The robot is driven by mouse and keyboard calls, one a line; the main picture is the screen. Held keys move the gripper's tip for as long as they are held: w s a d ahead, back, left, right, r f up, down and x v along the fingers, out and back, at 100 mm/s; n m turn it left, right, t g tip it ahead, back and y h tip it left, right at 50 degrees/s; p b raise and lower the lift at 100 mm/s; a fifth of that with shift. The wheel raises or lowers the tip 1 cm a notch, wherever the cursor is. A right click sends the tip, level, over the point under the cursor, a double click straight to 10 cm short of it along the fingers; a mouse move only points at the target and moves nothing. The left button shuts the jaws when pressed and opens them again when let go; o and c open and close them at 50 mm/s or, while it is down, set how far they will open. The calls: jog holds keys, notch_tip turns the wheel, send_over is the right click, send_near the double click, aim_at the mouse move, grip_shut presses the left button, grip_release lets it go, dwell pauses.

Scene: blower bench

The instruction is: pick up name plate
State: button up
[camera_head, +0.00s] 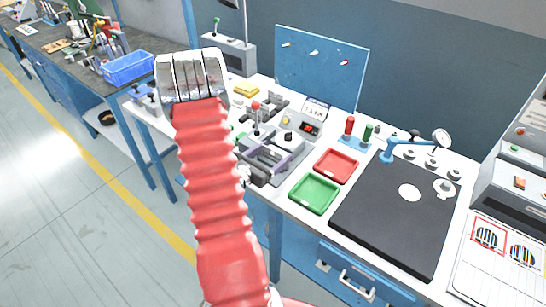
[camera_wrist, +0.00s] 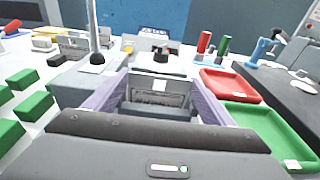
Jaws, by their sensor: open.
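My gripper (camera_wrist: 159,80) is low over the white bench, its two purple fingers apart with nothing held between them. In the head view my gripper (camera_head: 275,157) is left of the trays, partly hidden by my arm. A grey metallic plate (camera_wrist: 157,94), which looks like the name plate, stands between and beyond the fingers in the wrist view. Its lower part is hidden by a dark edge in front, and I cannot tell whether the fingers touch it. I cannot make out the plate clearly in the head view.
A red tray (camera_head: 336,166) and a green tray (camera_head: 314,193) lie close on the right, before a black mat (camera_head: 395,215). A box with a red display (camera_head: 309,128) stands behind. A thin upright post (camera_wrist: 94,35) rises on the left, near several green blocks (camera_wrist: 30,105).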

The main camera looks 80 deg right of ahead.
jog(key=shift+c, duration=0.7)
jog(key=c, duration=0.7)
jog(key=shift+r, duration=0.15)
jog(key=shift+r, duration=4.85)
